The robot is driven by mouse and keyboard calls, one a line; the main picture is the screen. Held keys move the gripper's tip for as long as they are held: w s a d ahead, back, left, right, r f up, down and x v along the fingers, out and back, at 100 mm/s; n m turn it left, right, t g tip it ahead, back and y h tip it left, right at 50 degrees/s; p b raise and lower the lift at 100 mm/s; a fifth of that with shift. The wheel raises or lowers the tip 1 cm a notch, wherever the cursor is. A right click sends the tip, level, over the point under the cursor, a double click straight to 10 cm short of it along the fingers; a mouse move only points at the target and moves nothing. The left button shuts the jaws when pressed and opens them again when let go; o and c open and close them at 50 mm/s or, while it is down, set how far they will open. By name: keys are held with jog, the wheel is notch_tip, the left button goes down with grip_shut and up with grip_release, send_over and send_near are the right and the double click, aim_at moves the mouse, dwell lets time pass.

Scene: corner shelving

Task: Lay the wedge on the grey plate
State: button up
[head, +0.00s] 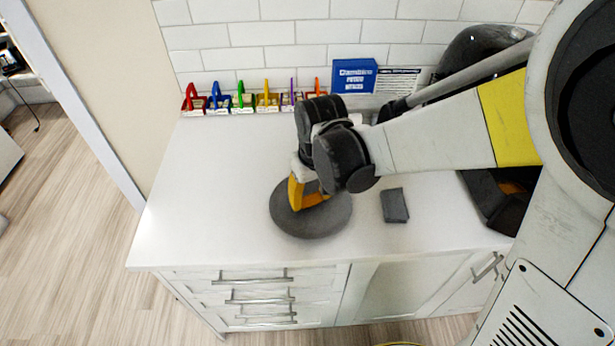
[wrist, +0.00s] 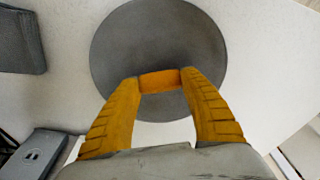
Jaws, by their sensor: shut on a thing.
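The round grey plate (head: 335,222) lies flat on the white counter, and it fills the upper middle of the wrist view (wrist: 155,35). My gripper (head: 312,200) is over the plate, pointing down, its yellow fingers partly blocking the plate. In the wrist view, its fingertips (wrist: 160,84) are shut on a small orange block, the wedge (wrist: 160,80), held between them over the plate's near part. I cannot tell whether the wedge touches the plate.
A dark grey block (head: 395,205) lies on the counter right of the plate. Several coloured holders (head: 240,98) and a blue box (head: 353,77) stand along the tiled wall. The counter left of the plate is clear. Drawers (head: 258,290) are below its front edge.

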jog(key=shift+f, duration=0.75)
jog(key=shift+f, duration=0.15)
jog(key=o, duration=0.8)
notch_tip(320, 180, up, 12)
jog(key=s+p, duration=0.1)
jog(key=p, duration=0.4)
jog(key=s+d+r+m+t, duration=0.1)
jog(key=s+d+r+t, duration=0.1)
jog(key=s+d, duration=0.1)
jog(key=s+d+r+m+t, duration=0.1)
jog(key=s+d+r+t, duration=0.1)
jog(key=d, duration=0.4)
jog(key=s+d+r+m+t, duration=0.2)
jog(key=s+d, duration=0.2)
jog(key=s, duration=0.1)
jog(key=shift+d+r+h, duration=0.15)
jog(key=shift+d+h, duration=0.15)
jog(key=shift+d, duration=0.05)
